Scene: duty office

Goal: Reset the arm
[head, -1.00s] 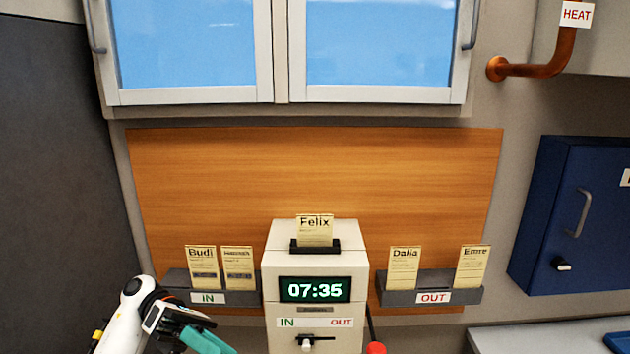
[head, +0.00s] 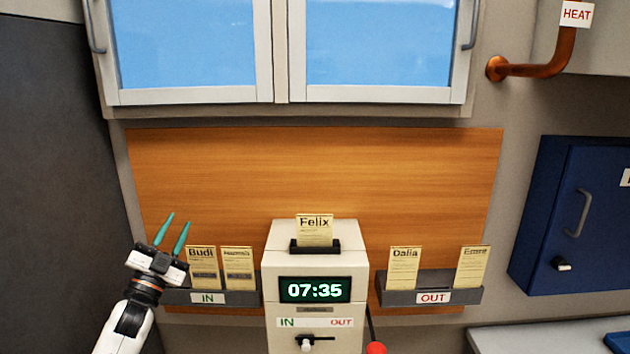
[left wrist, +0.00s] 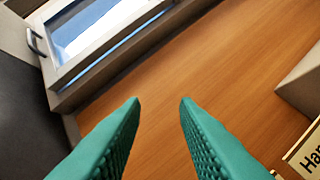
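My left gripper (head: 173,232) is raised at the left in the head view, in front of the wooden board and just left of the Budi card (head: 203,267). Its two green fingers point up and stand apart with nothing between them. In the left wrist view the fingers (left wrist: 160,103) are also apart and empty, facing the bare wooden board (left wrist: 195,65). My right gripper is not in the head view.
The time clock (head: 315,320) reads 07:35 and has the Felix card (head: 314,229) in its top slot. The IN rack (head: 180,297) holds two cards, as does the OUT rack (head: 395,298). A cabinet (head: 290,98) hangs above; a blue box (head: 550,220) is at right.

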